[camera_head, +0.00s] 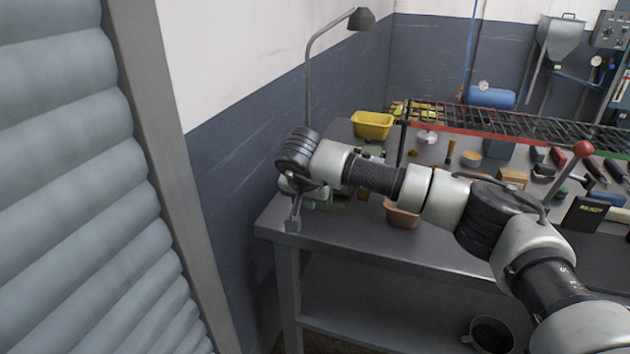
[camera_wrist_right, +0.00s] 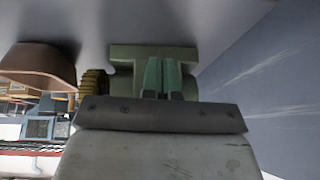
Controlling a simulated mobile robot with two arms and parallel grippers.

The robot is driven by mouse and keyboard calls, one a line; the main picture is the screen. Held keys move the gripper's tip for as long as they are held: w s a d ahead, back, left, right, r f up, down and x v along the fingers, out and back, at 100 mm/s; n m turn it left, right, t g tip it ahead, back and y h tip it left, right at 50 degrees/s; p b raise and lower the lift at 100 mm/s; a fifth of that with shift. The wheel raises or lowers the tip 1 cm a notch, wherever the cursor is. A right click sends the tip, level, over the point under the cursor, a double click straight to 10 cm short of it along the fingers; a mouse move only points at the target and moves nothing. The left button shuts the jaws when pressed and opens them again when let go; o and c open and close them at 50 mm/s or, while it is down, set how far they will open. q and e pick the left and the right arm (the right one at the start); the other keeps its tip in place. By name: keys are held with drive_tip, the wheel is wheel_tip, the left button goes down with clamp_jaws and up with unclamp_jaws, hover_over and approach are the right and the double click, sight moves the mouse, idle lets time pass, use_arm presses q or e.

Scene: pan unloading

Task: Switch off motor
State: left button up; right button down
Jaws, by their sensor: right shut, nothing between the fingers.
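My right gripper (camera_head: 292,224) is at the near left corner of the workbench, its fingers shut with nothing between them. In the right wrist view its two narrow fingers (camera_wrist_right: 163,76) lie side by side in front of a pale green machine body (camera_wrist_right: 122,68), which looks like the motor. I cannot tell whether they touch it. In the head view the green machine (camera_head: 341,201) stands on the bench, mostly hidden behind my right wrist. A switch cannot be made out. My left gripper is not in view.
A brown bowl (camera_head: 403,216) stands on the bench right of the machine; a yellow-brown ridged wheel (camera_wrist_right: 93,84) is beside it. A desk lamp (camera_head: 309,75), yellow bin (camera_head: 373,124) and wire rack (camera_head: 510,130) are behind. A ribbed shutter (camera_head: 75,180) is at left.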

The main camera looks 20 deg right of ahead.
drive_tip(key=shift+f, duration=0.3)
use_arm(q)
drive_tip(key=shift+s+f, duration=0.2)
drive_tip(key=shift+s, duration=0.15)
use_arm(e)
drive_tip(key=shift+r, duration=0.1)
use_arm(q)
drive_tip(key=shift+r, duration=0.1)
use_arm(e)
drive_tip(key=shift+w+d+r, duration=0.35)
drive_tip(key=shift+w+d, duration=0.05)
drive_tip(key=shift+w, duration=0.2)
drive_tip(key=shift+s+a+r+p, duration=0.1)
drive_tip(key=shift+r+p, duration=0.2)
drive_tip(key=shift+r, duration=0.05)
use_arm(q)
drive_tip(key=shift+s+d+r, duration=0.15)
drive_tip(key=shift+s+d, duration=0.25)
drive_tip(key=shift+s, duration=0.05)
use_arm(e)
drive_tip(key=s+a+r, duration=0.4)
drive_tip(key=s+r, duration=0.3)
drive_tip(key=s, duration=0.2)
drive_tip(key=shift+s+a+r, duration=0.2)
drive_tip(key=shift+a+r, duration=0.1)
